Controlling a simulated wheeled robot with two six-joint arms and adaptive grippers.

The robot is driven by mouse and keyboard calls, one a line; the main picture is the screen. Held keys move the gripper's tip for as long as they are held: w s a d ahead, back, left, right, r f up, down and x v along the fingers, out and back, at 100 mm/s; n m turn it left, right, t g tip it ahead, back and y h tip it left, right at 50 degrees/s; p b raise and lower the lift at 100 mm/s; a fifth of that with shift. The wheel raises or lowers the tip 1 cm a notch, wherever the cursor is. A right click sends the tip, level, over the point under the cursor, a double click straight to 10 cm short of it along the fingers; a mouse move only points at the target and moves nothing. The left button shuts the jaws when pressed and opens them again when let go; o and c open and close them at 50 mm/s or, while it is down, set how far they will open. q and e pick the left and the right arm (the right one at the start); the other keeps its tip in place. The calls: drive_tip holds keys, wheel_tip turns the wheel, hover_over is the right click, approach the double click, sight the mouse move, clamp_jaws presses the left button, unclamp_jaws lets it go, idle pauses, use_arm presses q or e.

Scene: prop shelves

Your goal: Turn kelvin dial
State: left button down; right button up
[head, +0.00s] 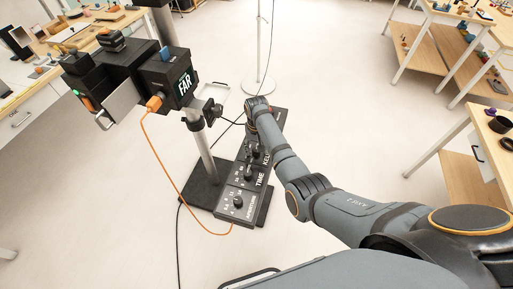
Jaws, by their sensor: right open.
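The kelvin dial (252,150) is a dark knob on a black panel partly labelled "KEL". The panel is in a row on a stand, behind the TIME dial (249,174) and the APERTURE dial (238,202). My right arm reaches in from the lower right, and its wrist hangs over the far part of the row. My right gripper (252,127) is open, close above and behind the kelvin dial. Its fingers are small and mostly hidden by the wrist, so contact cannot be told. The arm covers part of the kelvin label. My left gripper is not in view.
An orange cable (163,160) loops down to the panels. Prop tables stand at left and right (480,135).

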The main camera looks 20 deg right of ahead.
clamp_jaws()
idle(0.3)
drive_tip(key=shift+r, duration=0.1)
drive_tip(key=n+p, duration=0.2)
drive_tip(key=shift+r+n, duration=0.1)
drive_tip(key=shift+n, duration=0.2)
drive_tip(key=n+p, duration=0.1)
drive_tip(key=n, duration=0.2)
drive_tip(key=shift+p, duration=0.4)
drive_tip(key=shift+w+d+n+p, duration=0.1)
drive_tip(key=shift+n+p, duration=0.3)
drive_tip(key=shift+n, duration=0.7)
